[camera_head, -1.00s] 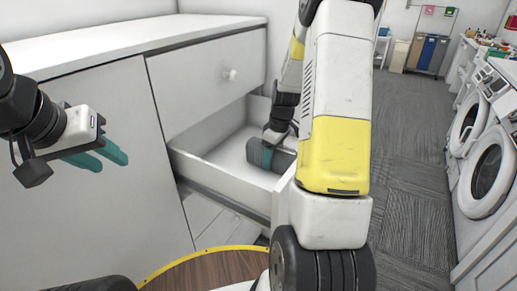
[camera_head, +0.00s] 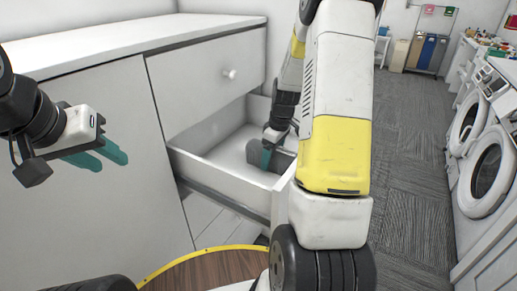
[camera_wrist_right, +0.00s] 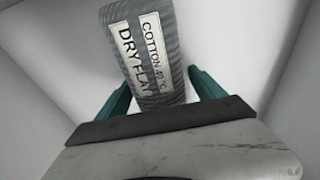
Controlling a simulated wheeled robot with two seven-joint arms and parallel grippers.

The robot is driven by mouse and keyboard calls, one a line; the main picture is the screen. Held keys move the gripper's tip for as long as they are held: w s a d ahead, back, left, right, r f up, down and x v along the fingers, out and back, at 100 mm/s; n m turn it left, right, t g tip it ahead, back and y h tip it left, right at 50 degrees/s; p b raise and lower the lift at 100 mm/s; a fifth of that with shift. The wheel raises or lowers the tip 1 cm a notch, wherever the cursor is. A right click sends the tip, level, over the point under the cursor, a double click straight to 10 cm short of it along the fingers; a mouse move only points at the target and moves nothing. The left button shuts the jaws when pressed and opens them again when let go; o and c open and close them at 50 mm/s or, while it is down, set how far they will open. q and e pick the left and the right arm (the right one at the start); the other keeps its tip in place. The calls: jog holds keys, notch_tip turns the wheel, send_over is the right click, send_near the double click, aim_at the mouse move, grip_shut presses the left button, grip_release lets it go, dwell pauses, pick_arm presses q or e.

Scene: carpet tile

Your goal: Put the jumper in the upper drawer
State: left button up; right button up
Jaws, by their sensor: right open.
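The jumper is a grey, ribbed, rolled bundle with a white care label (camera_wrist_right: 140,40). It lies in the open drawer (camera_head: 225,172), below a closed drawer front with a round knob (camera_head: 230,74). In the head view the jumper (camera_head: 286,158) is partly hidden by my right gripper (camera_head: 266,158), which reaches down into the drawer. In the right wrist view my right gripper (camera_wrist_right: 163,92) is open, with teal fingers on either side of the jumper's near end and gaps visible. My left gripper (camera_head: 103,160) hangs empty before the cabinet; its teal fingers are apart.
The white cabinet (camera_head: 100,45) has a bare top. Another drawer front (camera_head: 215,222) shows below the open one. Washing machines (camera_head: 490,165) stand on the right, with clear grey carpet (camera_head: 410,170) between. My right arm blocks part of the drawer.

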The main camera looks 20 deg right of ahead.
jog(key=r, duration=0.7)
jog(key=s+d+r, duration=0.1)
jog(key=r, duration=0.2)
jog(key=shift+s+r, duration=0.1)
jog(key=shift+r, duration=0.15)
jog(key=s+a+r+m+t, duration=0.1)
jog(key=s+a+r+m, duration=0.1)
jog(key=s+a+r, duration=0.2)
jog(key=s+a+r+m+t, duration=0.2)
jog(key=s+a+r, duration=0.3)
jog(key=s, duration=0.5)
jog(key=s+a+r+m+t+y, duration=0.1)
jog(key=s+a+r+m, duration=0.2)
jog(key=s, duration=0.4)
notch_tip(320, 180, up, 2)
jog(key=shift+s+a+m+t, duration=0.15)
jog(key=shift+a+m+t, duration=0.25)
jog(key=shift+a, duration=0.25)
